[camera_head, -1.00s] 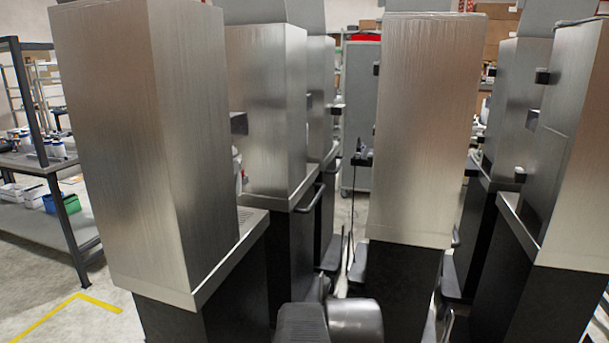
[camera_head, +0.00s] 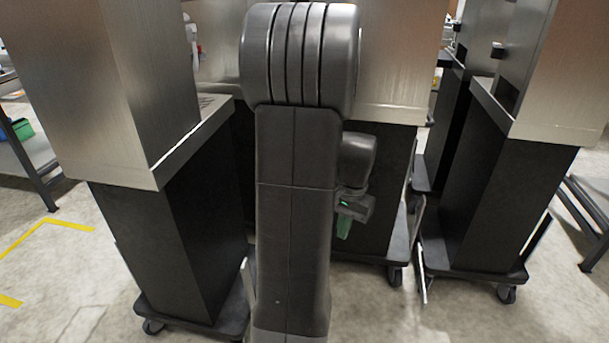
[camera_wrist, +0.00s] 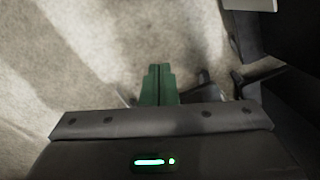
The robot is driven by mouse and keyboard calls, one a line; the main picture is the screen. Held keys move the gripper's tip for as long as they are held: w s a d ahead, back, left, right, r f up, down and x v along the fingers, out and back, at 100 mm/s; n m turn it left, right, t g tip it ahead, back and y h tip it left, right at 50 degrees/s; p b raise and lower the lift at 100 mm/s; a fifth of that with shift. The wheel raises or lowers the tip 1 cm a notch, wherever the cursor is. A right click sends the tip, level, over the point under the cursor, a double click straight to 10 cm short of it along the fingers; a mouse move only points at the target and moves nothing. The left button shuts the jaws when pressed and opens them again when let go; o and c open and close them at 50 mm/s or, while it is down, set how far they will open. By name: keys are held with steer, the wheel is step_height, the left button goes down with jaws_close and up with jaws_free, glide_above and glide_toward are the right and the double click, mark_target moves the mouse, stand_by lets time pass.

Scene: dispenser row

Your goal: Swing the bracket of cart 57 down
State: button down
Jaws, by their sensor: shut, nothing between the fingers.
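My gripper (camera_head: 343,228) shows in the head view beside my upright arm, low in front of the middle cart (camera_head: 367,195). Its green fingers also show in the wrist view (camera_wrist: 158,84), shut and empty, pointing over bare floor. No cart number is readable, so I cannot tell which cart is 57. A thin grey upright bar (camera_head: 421,250), possibly a bracket, stands between the middle and right carts. My arm hides much of the middle cart. In the wrist view, dark slender parts (camera_wrist: 256,76) lie right of the fingers, apart from them.
A steel-topped cart (camera_head: 180,240) stands at left on a castered base. Another cart (camera_head: 505,200) stands at right. A shelf (camera_head: 35,150) is at far left and a frame (camera_head: 590,210) at far right. Open concrete floor (camera_head: 75,290) lies at front left.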

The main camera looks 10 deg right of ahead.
steer(key=w+d+f+m+b, duration=0.1)
steer(key=w+d+f+b, duration=0.2)
steer(key=d+f, duration=0.2)
steer(key=w+d+f+m+g+y+b, duration=0.1)
steer(key=w+d+f+b, duration=0.2)
steer(key=f, duration=0.9)
steer(key=w+d, duration=0.1)
steer(key=d, duration=0.1)
steer(key=shift+d+f+b, duration=0.3)
steer(key=shift+d+b, duration=0.05)
steer(key=shift+d, duration=0.05)
